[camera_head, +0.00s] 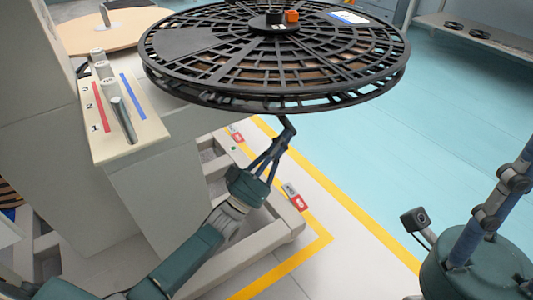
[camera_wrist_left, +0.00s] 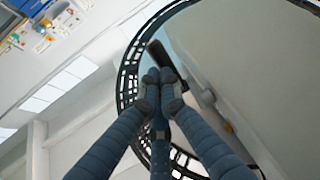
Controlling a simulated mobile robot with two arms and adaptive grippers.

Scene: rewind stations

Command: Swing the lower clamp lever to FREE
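The lower clamp lever (camera_head: 287,126) shows as a short dark handle under the big black reel (camera_head: 190,85); the reel hides its upper part. My left gripper (camera_head: 280,142) reaches up from below, its fingers converging at the lever's lower end. In the left wrist view, the blue fingertips of this gripper (camera_wrist_left: 160,76) are close together around the end of the dark lever (camera_wrist_left: 159,53). It looks shut on the lever. No FREE marking can be read. My right gripper's teal body and blue fingers (camera_head: 482,230) stand at the right edge; its fingertips are out of frame.
A beige panel (camera_head: 143,128) with numbered slots and red and blue strips stands left of the reel. A grey base frame (camera_head: 285,228) with small red-and-white tags lies below. Yellow floor lines (camera_head: 362,218) run beside it. The blue floor (camera_head: 450,140) to the right is clear.

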